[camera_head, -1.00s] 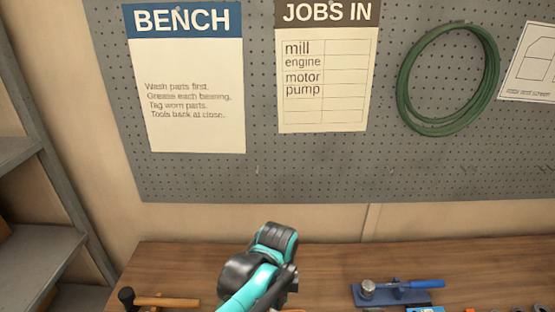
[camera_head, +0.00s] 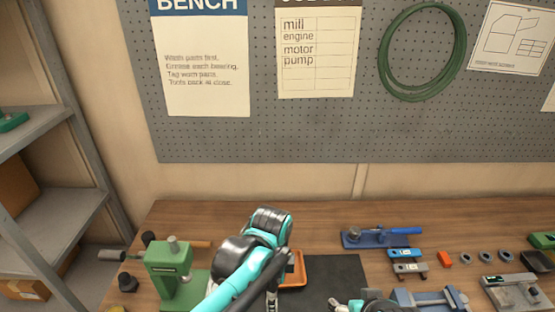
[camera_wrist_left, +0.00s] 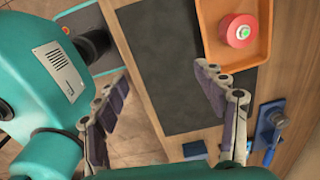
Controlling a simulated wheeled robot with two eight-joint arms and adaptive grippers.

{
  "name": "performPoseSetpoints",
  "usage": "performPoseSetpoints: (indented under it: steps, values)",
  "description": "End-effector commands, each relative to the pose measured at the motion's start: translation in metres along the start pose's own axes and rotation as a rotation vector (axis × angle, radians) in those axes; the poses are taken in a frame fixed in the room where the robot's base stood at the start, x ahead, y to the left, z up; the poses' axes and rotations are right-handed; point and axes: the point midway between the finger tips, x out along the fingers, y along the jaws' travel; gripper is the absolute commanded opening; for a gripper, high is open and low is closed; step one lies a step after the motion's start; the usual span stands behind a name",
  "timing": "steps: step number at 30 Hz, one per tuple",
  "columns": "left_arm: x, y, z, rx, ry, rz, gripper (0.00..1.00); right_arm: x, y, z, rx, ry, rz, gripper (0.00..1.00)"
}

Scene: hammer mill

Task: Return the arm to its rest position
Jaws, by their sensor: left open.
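My left arm (camera_head: 250,262), teal and black, rises from the bottom of the head view with its bent joint over the bench. My left gripper (camera_wrist_left: 160,72) shows in the left wrist view with its two fingers wide apart and nothing between them. The dark mat (camera_wrist_left: 170,60) lies below it. In the head view the arm partly hides the orange tray (camera_head: 296,273). The tray also shows in the left wrist view (camera_wrist_left: 208,28), holding a red round part (camera_wrist_left: 236,31).
A green press (camera_head: 170,265) stands left of the arm, with a hammer behind it. Right of the mat (camera_head: 345,275) are a blue fixture (camera_head: 375,238), a blue-grey vise (camera_head: 430,298), several rings and a grey device (camera_head: 513,290). Grey shelves (camera_head: 50,205) stand at the left.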

Motion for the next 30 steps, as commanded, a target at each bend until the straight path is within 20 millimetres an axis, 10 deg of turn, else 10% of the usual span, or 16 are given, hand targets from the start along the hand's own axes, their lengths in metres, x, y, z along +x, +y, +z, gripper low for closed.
performPoseSetpoints:
  steps: [14, 30]
  values:
    - [-0.018, 0.012, 0.055, -0.457, 0.074, -0.153, 0.71, 0.000, 0.000, 0.000, 0.000, 0.000, 0.000, 0.74]
    - [-0.025, 0.059, 0.160, -1.506, 0.414, -0.476, 0.71, 0.001, 0.000, 0.000, 0.000, 0.000, 0.000, 0.74]
